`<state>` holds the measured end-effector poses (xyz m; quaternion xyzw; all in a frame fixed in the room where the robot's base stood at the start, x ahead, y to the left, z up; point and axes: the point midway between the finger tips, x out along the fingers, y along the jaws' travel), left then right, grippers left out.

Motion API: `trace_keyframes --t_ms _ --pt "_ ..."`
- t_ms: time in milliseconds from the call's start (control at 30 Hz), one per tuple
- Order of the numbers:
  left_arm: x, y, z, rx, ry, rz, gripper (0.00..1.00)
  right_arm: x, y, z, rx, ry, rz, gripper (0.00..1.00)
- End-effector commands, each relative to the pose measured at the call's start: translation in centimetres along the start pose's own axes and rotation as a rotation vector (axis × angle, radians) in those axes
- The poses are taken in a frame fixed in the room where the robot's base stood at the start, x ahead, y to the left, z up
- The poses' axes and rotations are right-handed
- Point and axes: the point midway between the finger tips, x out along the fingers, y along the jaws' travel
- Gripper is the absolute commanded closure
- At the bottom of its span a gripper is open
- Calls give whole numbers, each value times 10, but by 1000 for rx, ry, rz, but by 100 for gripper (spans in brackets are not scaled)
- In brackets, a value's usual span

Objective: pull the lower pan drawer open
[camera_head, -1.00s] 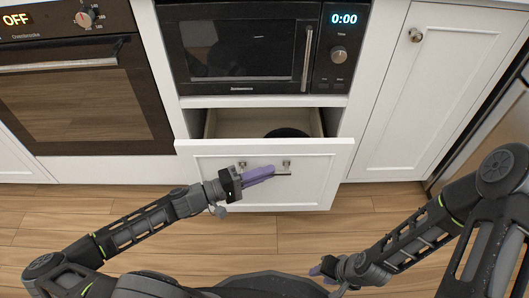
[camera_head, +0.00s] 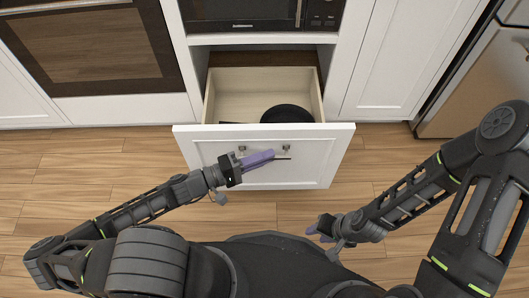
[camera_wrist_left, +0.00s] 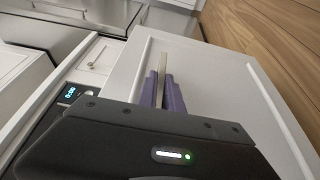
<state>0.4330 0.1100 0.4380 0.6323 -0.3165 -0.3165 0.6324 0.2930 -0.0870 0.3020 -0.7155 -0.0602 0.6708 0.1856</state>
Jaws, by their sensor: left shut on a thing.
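The lower pan drawer (camera_head: 318,168) stands well out from the cabinet under the microwave, and its pale inside shows. A dark round pan (camera_head: 286,114) lies inside toward the right. My left gripper (camera_head: 262,157) is at the white drawer front, shut on the drawer's bar handle (camera_head: 285,158). In the left wrist view its purple fingers (camera_wrist_left: 163,92) lie on both sides of the metal handle (camera_wrist_left: 161,75). My right gripper (camera_head: 318,230) hangs low and right, apart from the drawer; its finger gap is not clear.
The microwave (camera_head: 245,14) sits above the drawer. An oven (camera_head: 85,50) is at the left, and a white cabinet door (camera_head: 390,65) and a steel fridge (camera_head: 480,85) are at the right. Bare wooden floor (camera_head: 90,165) lies in front.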

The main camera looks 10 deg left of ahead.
Motion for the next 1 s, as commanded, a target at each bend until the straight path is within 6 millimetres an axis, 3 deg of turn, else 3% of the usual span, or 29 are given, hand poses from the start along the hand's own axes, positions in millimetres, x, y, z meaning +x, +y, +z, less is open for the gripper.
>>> trace_keyframes --t_ms 333,367,600,1000 --pt "0 0 0 1 0 0 100 0 0 0 0 0 0 64" --pt "0 0 0 1 0 0 88 0 0 0 0 0 0 64" --pt "0 0 0 1 0 0 69 0 0 0 0 0 0 64" --pt "-8 0 0 1 2 -2 68 -2 -1 0 0 -1 0 64"
